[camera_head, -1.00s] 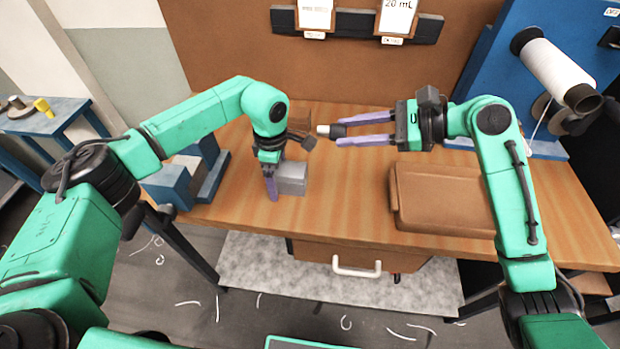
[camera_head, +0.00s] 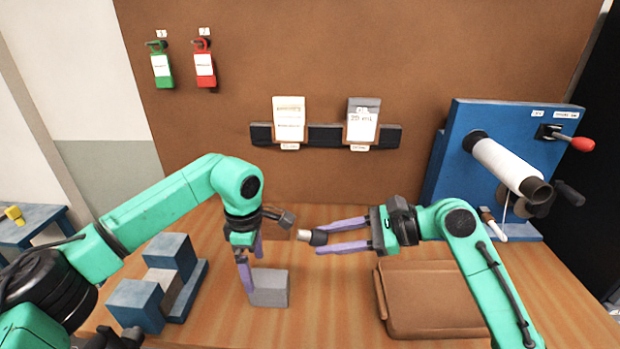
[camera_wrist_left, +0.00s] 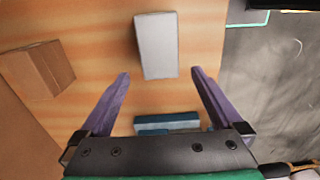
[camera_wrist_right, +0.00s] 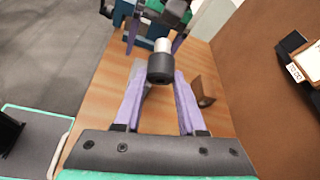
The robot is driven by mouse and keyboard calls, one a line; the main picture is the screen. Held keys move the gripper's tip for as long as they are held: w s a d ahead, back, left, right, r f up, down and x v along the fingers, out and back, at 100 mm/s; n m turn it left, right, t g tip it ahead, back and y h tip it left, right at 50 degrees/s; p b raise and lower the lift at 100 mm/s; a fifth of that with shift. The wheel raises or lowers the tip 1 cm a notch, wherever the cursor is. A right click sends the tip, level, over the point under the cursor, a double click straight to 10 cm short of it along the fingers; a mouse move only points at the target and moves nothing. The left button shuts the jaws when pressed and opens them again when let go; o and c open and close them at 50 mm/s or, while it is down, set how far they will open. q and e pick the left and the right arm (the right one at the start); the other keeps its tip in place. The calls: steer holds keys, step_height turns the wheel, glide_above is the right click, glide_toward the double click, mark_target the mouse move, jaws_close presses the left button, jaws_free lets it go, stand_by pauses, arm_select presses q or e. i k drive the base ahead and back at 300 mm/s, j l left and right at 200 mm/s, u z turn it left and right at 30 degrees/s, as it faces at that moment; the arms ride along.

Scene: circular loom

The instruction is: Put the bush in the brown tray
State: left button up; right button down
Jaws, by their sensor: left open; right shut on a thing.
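The bush is a dark grey collar with a pale tip (camera_head: 305,234). My right gripper (camera_head: 317,241) is shut on it and holds it above the table's middle, pale tip pointing left. In the right wrist view the bush (camera_wrist_right: 160,68) sits between the fingertips. The brown tray (camera_head: 440,325) lies flat on the table, to the right of and nearer than the bush; no object shows in it. My left gripper (camera_head: 254,272) is open and empty, fingers pointing down by a grey block (camera_head: 272,288). The grey block (camera_wrist_left: 156,45) shows beyond its fingertips in the left wrist view.
A blue fixture (camera_head: 150,300) stands at the left of the table. A brown block (camera_wrist_left: 37,70) stands by the back panel. A blue winding stand with a white roll (camera_head: 505,165) is at the back right. Bare table lies between grey block and tray.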

mark_target(436, 312)
steer(key=k, duration=1)
